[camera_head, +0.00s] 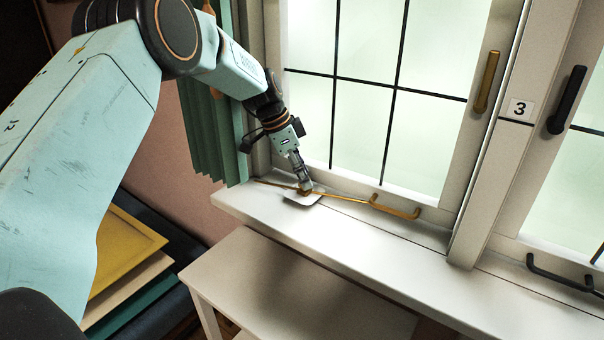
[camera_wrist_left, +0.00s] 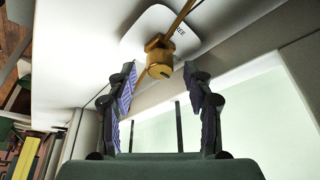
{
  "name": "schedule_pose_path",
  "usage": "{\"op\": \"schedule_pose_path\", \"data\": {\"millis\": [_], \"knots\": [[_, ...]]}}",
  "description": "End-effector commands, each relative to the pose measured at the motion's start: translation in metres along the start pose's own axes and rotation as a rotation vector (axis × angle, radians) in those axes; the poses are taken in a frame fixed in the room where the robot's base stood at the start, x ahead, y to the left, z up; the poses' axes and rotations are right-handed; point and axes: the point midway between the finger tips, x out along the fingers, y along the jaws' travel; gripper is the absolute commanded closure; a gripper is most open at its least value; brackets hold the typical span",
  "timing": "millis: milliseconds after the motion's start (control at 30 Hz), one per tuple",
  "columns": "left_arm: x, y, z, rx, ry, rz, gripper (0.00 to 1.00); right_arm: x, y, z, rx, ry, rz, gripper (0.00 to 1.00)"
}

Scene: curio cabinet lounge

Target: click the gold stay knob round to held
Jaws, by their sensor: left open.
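The gold stay knob (camera_wrist_left: 159,62) sits on a white rounded plate (camera_wrist_left: 132,40) in the left wrist view. Part of a printed word, ending in "EE", shows on the plate. A gold stay bar (camera_head: 345,198) runs along the sill past the knob to a curled end at the right in the head view. My left gripper (camera_head: 304,187) points down at the knob. In the wrist view its open fingers (camera_wrist_left: 160,72) stand on either side of the knob, with gaps visible. In the head view the gripper mostly hides the knob. My right gripper is not in view.
The white sill (camera_head: 350,254) runs below the window, whose gold handle (camera_head: 487,81) is upright. A post with a "3" label (camera_head: 520,110) divides it from a window with a black handle (camera_head: 567,100). A green curtain (camera_head: 212,140) hangs left; a pale table (camera_head: 290,290) stands below.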

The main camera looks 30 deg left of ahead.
Motion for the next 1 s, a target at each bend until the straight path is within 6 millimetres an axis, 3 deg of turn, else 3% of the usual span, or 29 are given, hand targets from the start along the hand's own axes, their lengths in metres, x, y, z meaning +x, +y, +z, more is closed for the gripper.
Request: {"op": "schedule_pose_path", "data": {"millis": [500, 1000], "knots": [[-0.079, 0.0, -0.033, 0.001, 0.001, -0.002, 0.48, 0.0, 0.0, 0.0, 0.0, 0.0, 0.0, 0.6], [-0.088, 0.0, -0.036, 0.001, 0.0, 0.0, 0.48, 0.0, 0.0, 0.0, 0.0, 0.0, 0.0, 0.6]]}}
